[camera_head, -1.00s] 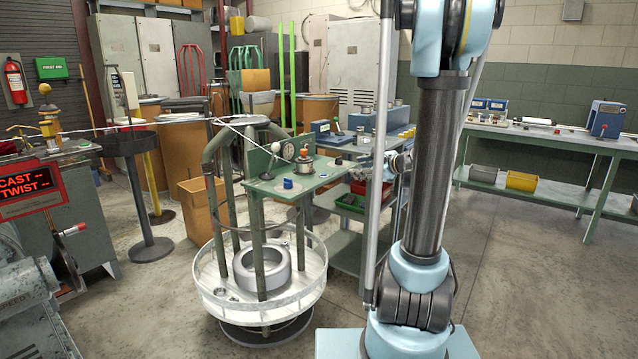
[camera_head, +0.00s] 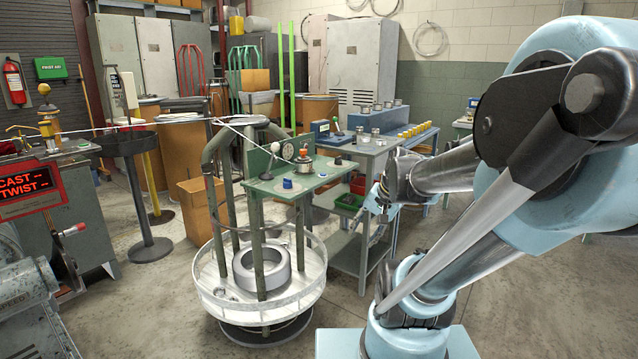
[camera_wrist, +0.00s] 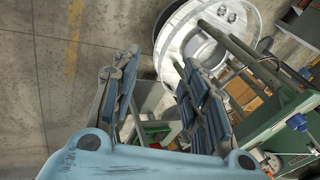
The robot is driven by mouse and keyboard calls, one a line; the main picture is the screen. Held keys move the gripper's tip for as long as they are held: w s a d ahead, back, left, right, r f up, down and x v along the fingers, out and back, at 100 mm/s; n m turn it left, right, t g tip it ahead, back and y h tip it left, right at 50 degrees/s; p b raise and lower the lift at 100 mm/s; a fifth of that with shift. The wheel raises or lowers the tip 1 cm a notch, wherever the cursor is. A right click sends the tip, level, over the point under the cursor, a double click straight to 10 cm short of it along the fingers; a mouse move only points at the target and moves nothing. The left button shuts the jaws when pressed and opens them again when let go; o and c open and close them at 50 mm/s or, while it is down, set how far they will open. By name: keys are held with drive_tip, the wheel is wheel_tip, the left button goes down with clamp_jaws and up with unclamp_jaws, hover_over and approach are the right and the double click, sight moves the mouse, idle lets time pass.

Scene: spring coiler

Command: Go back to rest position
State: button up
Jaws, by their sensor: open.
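My gripper (camera_wrist: 157,75) is open in the wrist view, with its two dark padded fingers wide apart and nothing between them. In the head view my gripper (camera_head: 376,226) is small and partly hard to make out, hanging low in front of the blue-grey workbench (camera_head: 368,153). My light blue arm is folded across the right side of the head view and hides much behind it.
A green-topped stand (camera_head: 300,180) with knobs and a gauge is left of my gripper, above a round white tray (camera_head: 262,300). The wrist view also shows the tray (camera_wrist: 172,45). Green and red bins (camera_head: 350,201) sit under the bench. Bare floor lies to the right.

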drive_tip(key=s+d+f+n+g+h, duration=0.1)
drive_tip(key=s+d+f+n+h, duration=0.2)
drive_tip(key=s, duration=0.6)
drive_tip(key=d+f+n, duration=0.1)
drive_tip(key=d+n, duration=0.1)
drive_tip(key=shift+s+d+g, duration=0.25)
drive_tip(key=shift+d+g, duration=0.05)
drive_tip(key=shift+d, duration=0.05)
